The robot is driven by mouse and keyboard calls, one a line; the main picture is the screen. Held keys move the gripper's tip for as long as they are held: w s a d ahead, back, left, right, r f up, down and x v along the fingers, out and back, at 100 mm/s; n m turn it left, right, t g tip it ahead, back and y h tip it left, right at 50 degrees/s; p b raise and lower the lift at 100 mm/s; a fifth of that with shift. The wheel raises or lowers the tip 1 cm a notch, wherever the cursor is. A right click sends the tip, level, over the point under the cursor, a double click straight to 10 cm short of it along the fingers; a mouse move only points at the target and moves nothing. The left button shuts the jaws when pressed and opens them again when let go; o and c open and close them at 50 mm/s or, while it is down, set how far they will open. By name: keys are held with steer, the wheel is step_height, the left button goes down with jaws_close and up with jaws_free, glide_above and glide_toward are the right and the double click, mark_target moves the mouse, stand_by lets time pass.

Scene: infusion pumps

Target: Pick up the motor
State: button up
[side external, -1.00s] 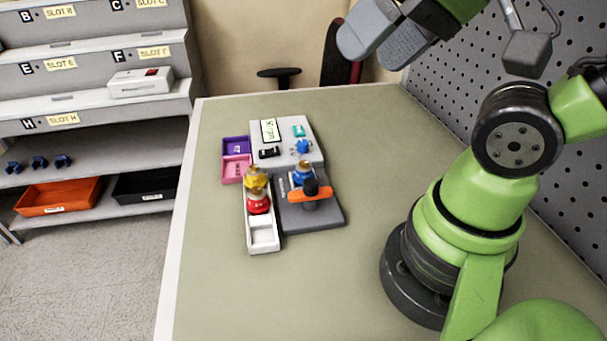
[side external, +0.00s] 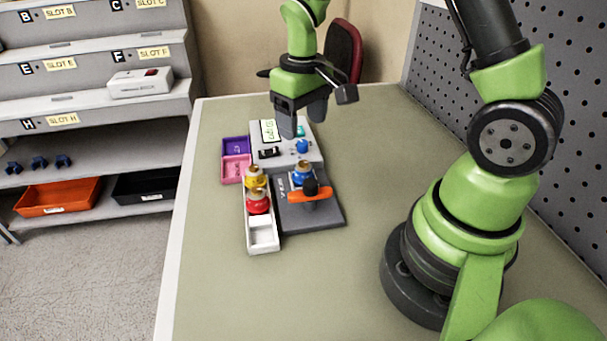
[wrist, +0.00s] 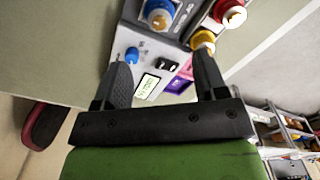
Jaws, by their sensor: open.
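No part is labelled as the motor, so I cannot tell which it is. A yellow part (side external: 255,178) and a red part (side external: 258,203) stand in a narrow white tray (side external: 263,242). A blue part (side external: 302,173) stands on a dark grey fixture (side external: 325,217), partly behind an orange-handled clamp (side external: 311,194). In the wrist view, the blue part (wrist: 160,15), red part (wrist: 229,14) and yellow part (wrist: 204,41) show beyond the fingers. My gripper (side external: 302,124) is open and empty above the light grey control box (side external: 286,160); the fingers (wrist: 162,68) are spread wide.
The box has a display (side external: 269,130), a blue knob (side external: 303,146) and a black switch (side external: 268,153). Purple (side external: 231,148) and pink (side external: 236,170) bins sit left of it. A pegboard (side external: 580,130) stands at right, shelves (side external: 90,135) at left. The front table area is clear.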

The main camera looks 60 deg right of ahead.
mark_target(304, 163)
step_height(304, 163, down, 10)
steer(key=shift+s+f, duration=0.15)
stand_by(0.4)
steer(key=shift+c, duration=0.3)
steer(key=c, duration=1)
